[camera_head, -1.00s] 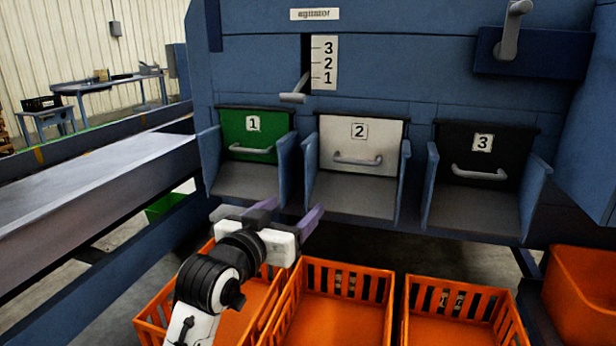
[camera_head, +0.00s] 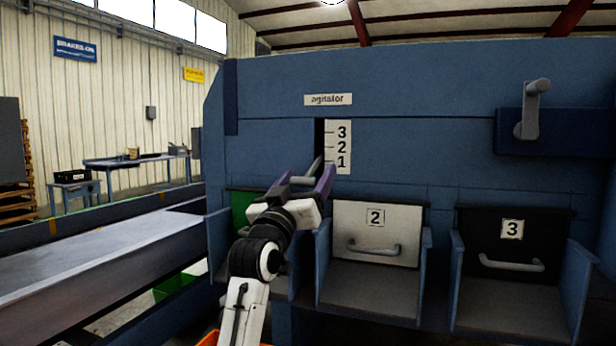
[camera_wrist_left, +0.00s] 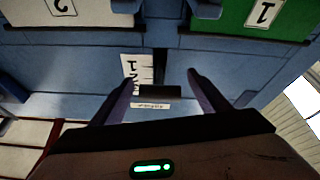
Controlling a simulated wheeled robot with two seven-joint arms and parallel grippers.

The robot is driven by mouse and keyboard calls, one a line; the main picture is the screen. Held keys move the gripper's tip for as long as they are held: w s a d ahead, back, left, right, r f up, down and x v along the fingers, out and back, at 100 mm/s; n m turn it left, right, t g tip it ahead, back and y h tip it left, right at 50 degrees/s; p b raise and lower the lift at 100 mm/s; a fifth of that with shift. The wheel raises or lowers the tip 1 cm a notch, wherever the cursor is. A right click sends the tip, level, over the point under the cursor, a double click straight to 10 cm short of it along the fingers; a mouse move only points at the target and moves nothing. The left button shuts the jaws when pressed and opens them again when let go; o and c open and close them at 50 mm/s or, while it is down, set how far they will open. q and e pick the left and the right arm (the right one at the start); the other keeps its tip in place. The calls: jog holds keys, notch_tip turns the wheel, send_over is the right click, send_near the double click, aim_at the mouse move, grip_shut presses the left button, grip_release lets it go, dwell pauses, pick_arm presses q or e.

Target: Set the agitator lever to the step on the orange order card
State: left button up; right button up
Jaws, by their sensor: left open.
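The agitator lever (camera_head: 316,168) sticks out of a dark vertical slot beside a white scale (camera_head: 338,147) marked 3, 2, 1 from top to bottom. Its grey handle is low, near or just below the 1 mark. My left gripper (camera_head: 306,178) is open with its purple fingers at the handle. In the left wrist view the dark handle end (camera_wrist_left: 160,91) shows between the spread fingers (camera_wrist_left: 161,82); I cannot tell whether they touch it. An "agitator" label (camera_head: 328,99) is above the slot. The orange order card is not in view. My right gripper is not in view.
Below are bin doors: green (camera_head: 240,206), partly hidden by my arm, white 2 (camera_head: 376,232) and black 3 (camera_head: 511,246). A grey crank (camera_head: 532,108) sits on a blue box at the right. A conveyor (camera_head: 100,270) runs along the left.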

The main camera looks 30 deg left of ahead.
pick_arm(q)
jog(key=shift+w+a+r, duration=0.1)
jog(key=shift+w+r, duration=0.1)
jog(key=shift+w, duration=0.2)
jog(key=shift+c, duration=0.4)
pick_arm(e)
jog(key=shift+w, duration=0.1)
